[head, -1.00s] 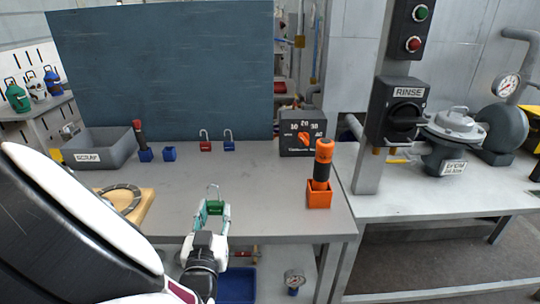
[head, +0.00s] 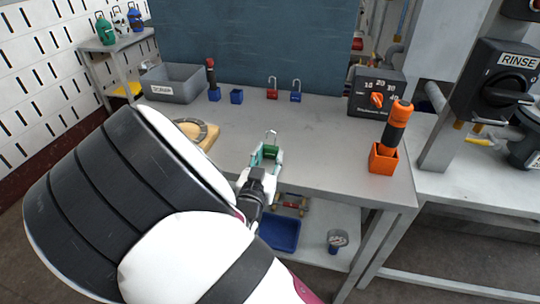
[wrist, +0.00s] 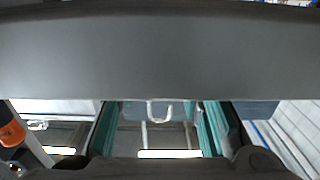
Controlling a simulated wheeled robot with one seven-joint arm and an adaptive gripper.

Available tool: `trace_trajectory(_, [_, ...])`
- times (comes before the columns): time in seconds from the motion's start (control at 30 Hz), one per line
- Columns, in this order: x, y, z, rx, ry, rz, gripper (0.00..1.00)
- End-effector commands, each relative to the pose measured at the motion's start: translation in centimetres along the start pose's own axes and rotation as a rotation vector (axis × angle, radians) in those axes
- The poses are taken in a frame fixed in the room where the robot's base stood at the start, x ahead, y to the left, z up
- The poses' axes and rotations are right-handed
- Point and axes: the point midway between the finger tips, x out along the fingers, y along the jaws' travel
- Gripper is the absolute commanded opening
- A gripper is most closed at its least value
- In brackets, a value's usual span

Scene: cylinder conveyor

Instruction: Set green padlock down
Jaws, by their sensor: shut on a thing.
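The green padlock (head: 271,151) is held between the fingers of my gripper (head: 265,156), with its silver shackle pointing up. My gripper is shut on it near the front edge of the grey bench (head: 330,150). Whether the padlock touches the bench top cannot be told. In the wrist view, the pale shackle (wrist: 160,111) shows between the teal fingers of my gripper (wrist: 160,130); the padlock's green body is not clear there.
A red padlock (head: 272,93) and a blue padlock (head: 295,96) stand at the back. The scrap bin (head: 172,88), a wooden block with a ring (head: 203,140), a timer box (head: 376,92) and an orange holder (head: 383,160) flank clear bench top.

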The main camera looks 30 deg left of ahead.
Motion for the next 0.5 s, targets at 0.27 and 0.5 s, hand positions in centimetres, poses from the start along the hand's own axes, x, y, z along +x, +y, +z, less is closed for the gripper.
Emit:
trace_trajectory(0.27, [0.0,0.0,0.8,-0.001,0.000,0.000,0.04])
trace_trajectory(0.5, [-0.1,0.0,1.6,-0.005,-0.008,-0.001,0.04])
